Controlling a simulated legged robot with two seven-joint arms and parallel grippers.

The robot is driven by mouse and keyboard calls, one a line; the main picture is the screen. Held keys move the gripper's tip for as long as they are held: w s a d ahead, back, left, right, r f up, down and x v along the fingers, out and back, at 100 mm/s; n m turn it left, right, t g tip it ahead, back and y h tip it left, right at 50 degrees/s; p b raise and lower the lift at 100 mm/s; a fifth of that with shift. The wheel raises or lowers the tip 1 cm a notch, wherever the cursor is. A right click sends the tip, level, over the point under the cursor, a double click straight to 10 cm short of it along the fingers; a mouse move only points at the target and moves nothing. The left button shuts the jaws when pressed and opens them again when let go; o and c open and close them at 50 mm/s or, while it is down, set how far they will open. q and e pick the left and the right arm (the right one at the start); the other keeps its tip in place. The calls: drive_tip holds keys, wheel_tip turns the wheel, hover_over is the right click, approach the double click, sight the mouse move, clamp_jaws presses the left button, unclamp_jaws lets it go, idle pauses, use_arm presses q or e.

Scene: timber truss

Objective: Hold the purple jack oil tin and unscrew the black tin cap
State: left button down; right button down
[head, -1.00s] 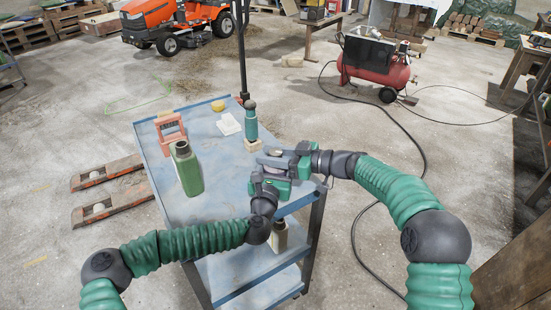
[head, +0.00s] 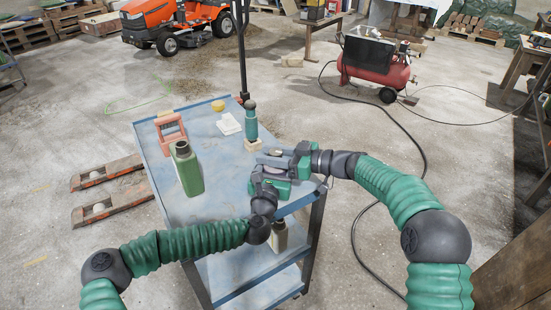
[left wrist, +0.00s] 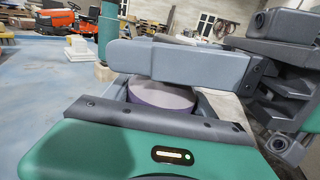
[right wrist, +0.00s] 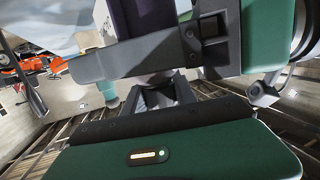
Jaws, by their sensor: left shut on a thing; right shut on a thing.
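The purple jack oil tin (left wrist: 160,97) sits between the fingers of my left gripper (left wrist: 150,80), which is shut on it; a flat pale face and a purple side show. Part of its dark purple body (right wrist: 133,16) shows at the top of the right wrist view. My right gripper (right wrist: 155,83) is shut right beside the tin, at its cap; the black cap itself is mostly hidden by the fingers. In the head view, my left gripper (head: 266,178) and right gripper (head: 284,162) meet over the trolley's front right corner and cover most of the tin.
The blue trolley (head: 215,207) carries a green can (head: 187,172), an orange frame-like item (head: 170,132), a teal bottle (head: 251,122) on a pale block, a white item (head: 229,124) and a yellow item (head: 218,106). Another container (head: 279,238) stands on a lower shelf. The trolley's front middle is clear.

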idle(0.4)
drive_tip(key=c, duration=0.9)
unclamp_jaws()
drive_tip(key=v, duration=1.2)
